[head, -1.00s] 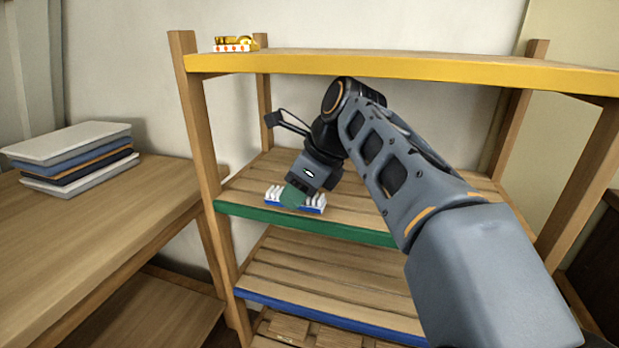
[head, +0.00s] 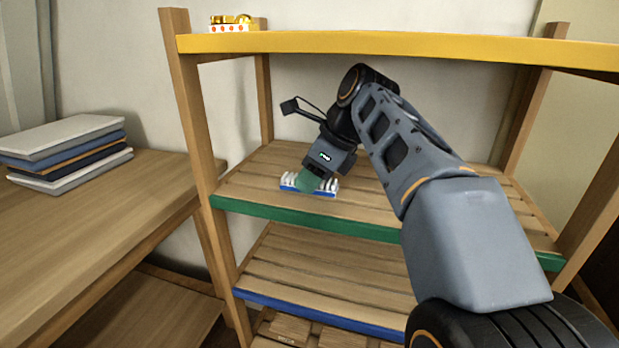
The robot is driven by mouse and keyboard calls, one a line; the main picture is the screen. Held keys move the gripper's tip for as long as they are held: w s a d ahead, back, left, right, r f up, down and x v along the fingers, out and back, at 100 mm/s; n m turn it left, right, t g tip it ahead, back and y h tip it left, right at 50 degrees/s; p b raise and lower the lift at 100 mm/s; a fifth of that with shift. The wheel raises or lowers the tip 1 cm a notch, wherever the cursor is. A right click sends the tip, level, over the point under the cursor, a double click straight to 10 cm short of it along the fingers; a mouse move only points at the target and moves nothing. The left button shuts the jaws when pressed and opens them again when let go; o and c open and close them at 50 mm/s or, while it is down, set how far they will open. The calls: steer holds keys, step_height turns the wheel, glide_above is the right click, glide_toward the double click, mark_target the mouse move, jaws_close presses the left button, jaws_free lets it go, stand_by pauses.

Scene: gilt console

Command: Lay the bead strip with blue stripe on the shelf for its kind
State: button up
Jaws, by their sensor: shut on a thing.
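The bead strip with blue stripe (head: 328,192) shows white upright pieces along a blue lower edge. My gripper (head: 309,184) points down with its green fingers shut on the strip, hiding its middle. The strip is over the green-edged middle shelf (head: 245,193), set back from the front edge. I cannot tell whether it touches the boards. The blue-edged shelf (head: 290,283) is below and its visible boards are bare.
The yellow-edged top shelf (head: 400,47) is above my gripper and holds a white strip with orange dots and gold pieces (head: 231,26) at its left end. Wooden posts (head: 189,95) bound the rack. A side table (head: 95,220) at left holds stacked books (head: 65,150).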

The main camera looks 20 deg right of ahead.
steer(key=shift+f, duration=0.1)
steer(key=o, duration=0.9)
steer(key=shift+o, duration=0.2)
steer(key=shift+p+v, duration=0.7)
steer(key=shift+v, duration=0.3)
steer(key=s+d, duration=0.2)
steer(key=d, duration=0.1)
steer(key=s+d+p, duration=0.1)
steer(key=s+d, duration=0.1)
steer(key=d, duration=0.1)
steer(key=s+d+p, duration=0.1)
steer(key=s+d, duration=0.1)
steer(key=d, duration=0.1)
steer(key=shift+s+d+f, duration=0.2)
steer(key=shift+s, duration=0.2)
